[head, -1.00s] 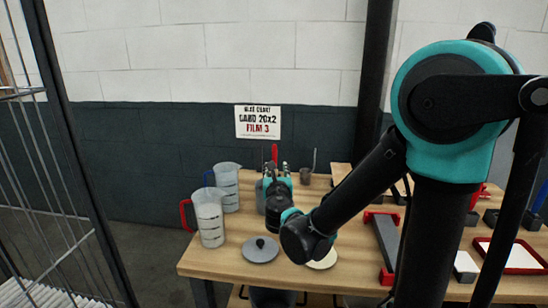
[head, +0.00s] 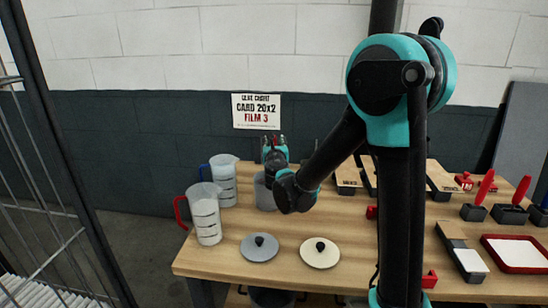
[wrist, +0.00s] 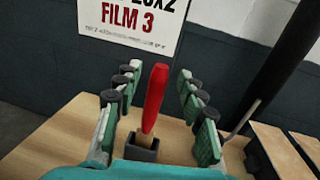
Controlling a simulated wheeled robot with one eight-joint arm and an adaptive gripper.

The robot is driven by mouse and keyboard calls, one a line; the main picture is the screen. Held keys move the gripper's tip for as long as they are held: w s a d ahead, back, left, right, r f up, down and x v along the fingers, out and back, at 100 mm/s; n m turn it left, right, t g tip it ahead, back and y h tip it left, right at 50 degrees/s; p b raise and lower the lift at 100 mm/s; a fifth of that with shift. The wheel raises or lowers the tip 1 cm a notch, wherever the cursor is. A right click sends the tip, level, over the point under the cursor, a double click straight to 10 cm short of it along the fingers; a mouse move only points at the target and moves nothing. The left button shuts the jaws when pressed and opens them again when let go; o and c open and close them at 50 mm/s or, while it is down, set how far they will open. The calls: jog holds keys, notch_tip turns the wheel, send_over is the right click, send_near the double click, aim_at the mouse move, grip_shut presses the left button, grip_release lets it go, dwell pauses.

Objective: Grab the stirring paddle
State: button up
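A tool with an upright red handle and a pale lower part, seemingly the stirring paddle (wrist: 153,98), stands in a small dark grey holder (wrist: 141,147) in the wrist view. My gripper (wrist: 155,85) is open, with its green and black fingers apart on either side of the red handle. I see a gap on both sides of the handle, so it is not gripped. In the head view my gripper (head: 274,146) is at the back of the table, above and behind a grey pot (head: 264,192); there the paddle is mostly hidden by it.
Two measuring jugs (head: 205,215) stand left of the pot. A grey lid (head: 259,247) and a cream lid (head: 320,252) lie in front. Red-handled tools in black blocks (head: 510,214) and a red tray (head: 517,253) are at the right. A thin grey stick (wrist: 243,117) leans right of the gripper.

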jog(key=shift+w+a+f, duration=0.1)
jog(key=shift+w+a, duration=0.05)
jog(key=shift+w, duration=0.85)
jog(key=shift+w+a+f, duration=0.1)
jog(key=shift+w+f, duration=0.05)
jog(key=shift+w, duration=0.8)
jog(key=shift+w+a+f, duration=0.1)
jog(key=shift+w+a, duration=0.05)
jog(key=shift+w, duration=0.85)
grip_shut()
